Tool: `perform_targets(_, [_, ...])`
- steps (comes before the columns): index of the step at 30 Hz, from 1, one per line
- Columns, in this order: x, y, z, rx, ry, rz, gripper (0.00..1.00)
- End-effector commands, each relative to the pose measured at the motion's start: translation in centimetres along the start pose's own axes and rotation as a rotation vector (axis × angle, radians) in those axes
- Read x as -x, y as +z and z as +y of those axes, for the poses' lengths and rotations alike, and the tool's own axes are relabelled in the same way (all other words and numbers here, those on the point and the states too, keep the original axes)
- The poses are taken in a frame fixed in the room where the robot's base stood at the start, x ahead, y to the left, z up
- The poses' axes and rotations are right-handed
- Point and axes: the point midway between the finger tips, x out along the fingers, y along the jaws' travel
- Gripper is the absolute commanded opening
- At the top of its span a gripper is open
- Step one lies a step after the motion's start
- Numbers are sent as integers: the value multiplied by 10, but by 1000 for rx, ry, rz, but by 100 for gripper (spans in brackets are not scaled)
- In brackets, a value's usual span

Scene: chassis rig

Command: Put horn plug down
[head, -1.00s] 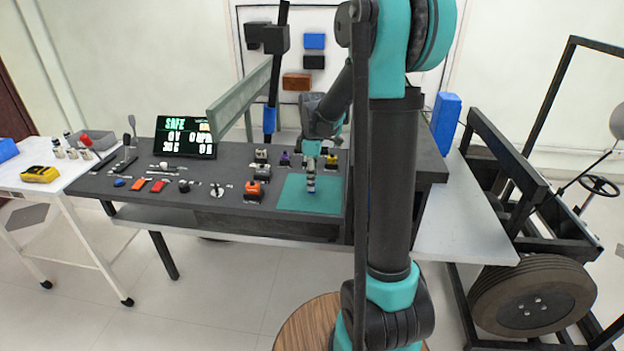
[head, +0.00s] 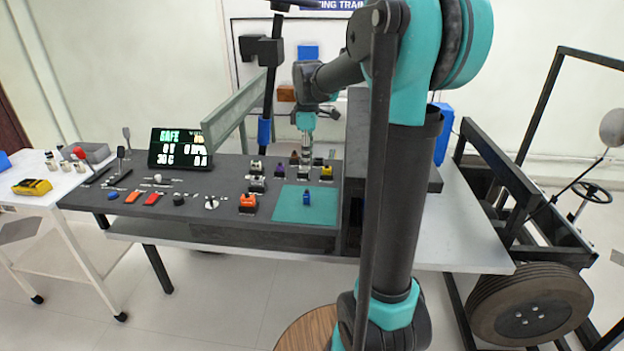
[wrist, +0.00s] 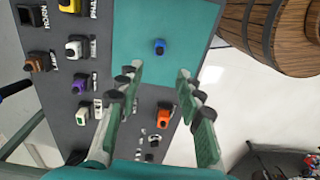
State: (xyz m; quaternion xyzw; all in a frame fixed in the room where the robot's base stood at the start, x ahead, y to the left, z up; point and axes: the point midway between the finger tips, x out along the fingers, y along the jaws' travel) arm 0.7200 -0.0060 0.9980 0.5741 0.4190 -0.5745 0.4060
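A small blue plug (head: 306,198), which I take to be the horn plug, stands on the teal mat (head: 290,207) at the right of the dark bench top. In the wrist view the plug (wrist: 158,46) shows end-on on the mat (wrist: 128,38), clear of both fingers. My gripper (head: 307,152) is above and behind the plug in the head view, with air between them. In the wrist view my gripper (wrist: 158,82) has its fingers spread apart with nothing between them.
Several coloured connectors stand left of and behind the mat, including an orange one (head: 248,203) beside it and a yellow one (head: 326,173). A HORN label shows beside a dark socket (wrist: 29,15). A dark box (head: 353,208) borders the mat's right side.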

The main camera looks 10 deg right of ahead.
Motion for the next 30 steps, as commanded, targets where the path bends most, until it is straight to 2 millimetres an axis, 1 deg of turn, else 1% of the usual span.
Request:
perform_targets(2, [-6, 6, -10, -55, 17, 7, 37])
perform_targets(5, [-27, 21, -33, -206, 58, 28, 37])
perform_targets(8, [-57, 41, -68, -427, 114, 69, 37])
perform_targets(9, [-71, 50, -84, -522, 136, 91, 37])
perform_targets(11, [-91, 62, -107, -663, 166, 128, 37])
perform_targets(12, [-104, 70, -123, -752, 183, 153, 37])
perform_targets(15, [-132, 87, -157, -949, 217, 217, 37])
perform_targets(18, [-153, 99, -182, -1096, 236, 271, 37])
perform_targets(22, [-168, 107, -201, -1203, 246, 313, 37])
perform_targets(25, [-171, 109, -204, -1230, 248, 324, 37])
perform_targets(30, [-171, 108, -204, -1232, 248, 325, 37])
